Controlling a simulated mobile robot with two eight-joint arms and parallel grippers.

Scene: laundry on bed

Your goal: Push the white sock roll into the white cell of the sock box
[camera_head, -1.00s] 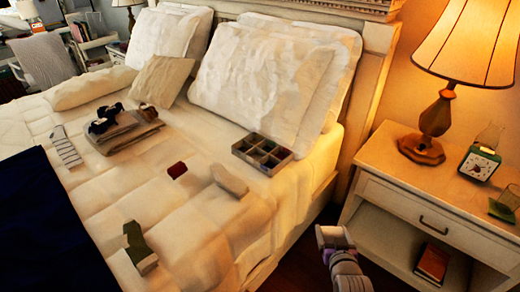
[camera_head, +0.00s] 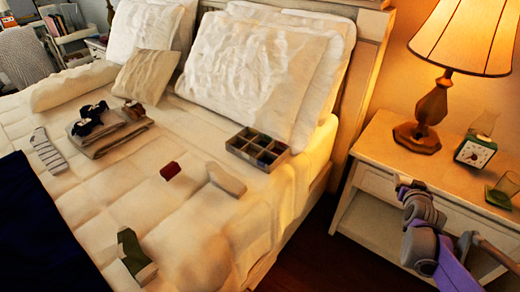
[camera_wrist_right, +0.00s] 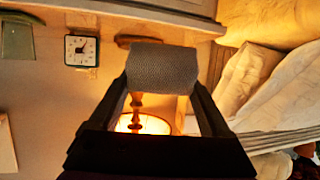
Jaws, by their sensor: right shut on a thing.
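The sock box (camera_head: 246,160) is a divided tray on the bed, beside the large pillows. At least one back cell looks dark and filled; I cannot tell which cell is the white one. My right gripper (camera_wrist_right: 162,84) is shut on a ribbed roll, apparently the white sock roll (camera_wrist_right: 163,66), which looks grey in this light. The roll lies crosswise between the fingertips in the right wrist view. In the head view my right arm is at the lower right, in front of the nightstand and well away from the box. My left gripper is not in view.
The nightstand (camera_head: 362,180) carries a lamp (camera_head: 432,108), a clock (camera_head: 475,151) and a green glass (camera_head: 499,195). On the bed lie a red roll (camera_head: 170,171), a pale block-like item (camera_head: 226,180), a green sock (camera_head: 134,254), a striped sock (camera_head: 47,151) and folded cloth (camera_head: 108,135).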

